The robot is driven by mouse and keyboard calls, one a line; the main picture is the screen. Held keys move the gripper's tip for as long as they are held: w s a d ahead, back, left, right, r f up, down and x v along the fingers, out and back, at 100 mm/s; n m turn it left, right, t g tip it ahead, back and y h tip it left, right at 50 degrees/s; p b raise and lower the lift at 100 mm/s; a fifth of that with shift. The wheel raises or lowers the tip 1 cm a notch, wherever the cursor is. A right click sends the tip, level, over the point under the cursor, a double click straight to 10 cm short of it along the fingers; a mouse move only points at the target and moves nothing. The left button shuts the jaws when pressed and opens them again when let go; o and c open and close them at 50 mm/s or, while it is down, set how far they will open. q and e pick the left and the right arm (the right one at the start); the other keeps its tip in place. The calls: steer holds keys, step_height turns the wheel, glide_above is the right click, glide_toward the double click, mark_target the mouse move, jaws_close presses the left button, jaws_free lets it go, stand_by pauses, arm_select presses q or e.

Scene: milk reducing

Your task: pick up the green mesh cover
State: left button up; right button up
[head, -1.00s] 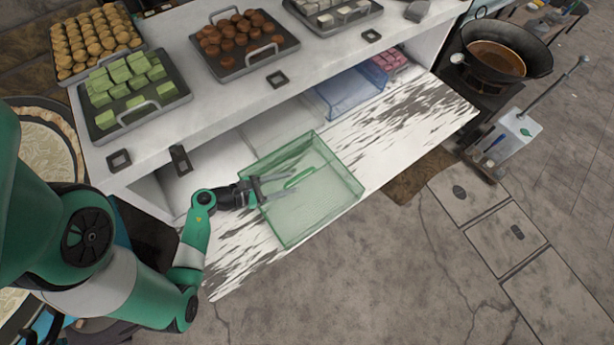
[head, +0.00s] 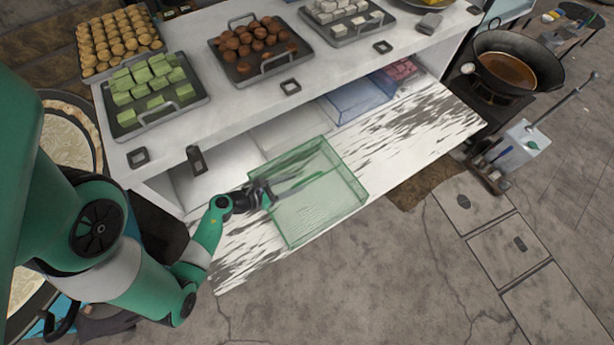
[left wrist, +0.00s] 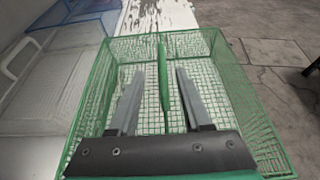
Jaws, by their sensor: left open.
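The green mesh cover (head: 340,212) is a see-through green box on the streaked white shelf board. In the left wrist view the cover (left wrist: 245,100) fills the middle, with its slim green handle (left wrist: 162,75) standing out from the mesh. My left gripper (head: 300,184) reaches over the cover from the left. I cannot tell how far the fingertips are from the mesh. My right gripper is in neither view.
A blue mesh cover (head: 360,98) stands farther right on the shelf, with pink pieces (head: 403,69) beyond it. The counter above holds trays of green cubes (head: 150,85) and brown balls (head: 255,47). The shelf board right of the green cover is clear (head: 420,115).

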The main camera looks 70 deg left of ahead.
mark_target(303, 181)
arm_select(q)
steer(key=shift+b+x, duration=0.55)
steer(key=shift+x, duration=2.45)
steer(key=shift+d, duration=0.15)
jaws_close()
